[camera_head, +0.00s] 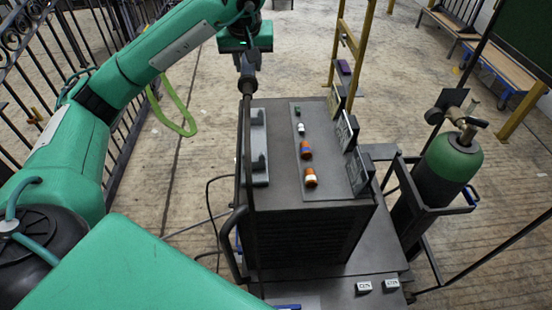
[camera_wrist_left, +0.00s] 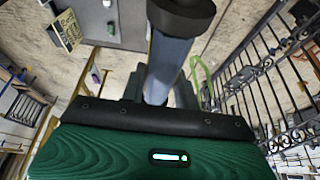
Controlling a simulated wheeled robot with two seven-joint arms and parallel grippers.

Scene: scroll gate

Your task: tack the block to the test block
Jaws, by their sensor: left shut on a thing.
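My left gripper (camera_head: 246,62) hangs at the far left end of a dark cabinet. It is shut on a grey-blue shaft with a dark round end, which fills the upper middle of the left wrist view (camera_wrist_left: 172,55). In the head view this held tool (camera_head: 248,84) shows as a short dark piece below the jaws. I cannot make out the block or the test block in either view. My right gripper is not in view.
Two small labels (camera_head: 364,287) stand on the front ledge. A green gas cylinder (camera_head: 450,160) is at right, iron railings (camera_head: 45,75) at left.

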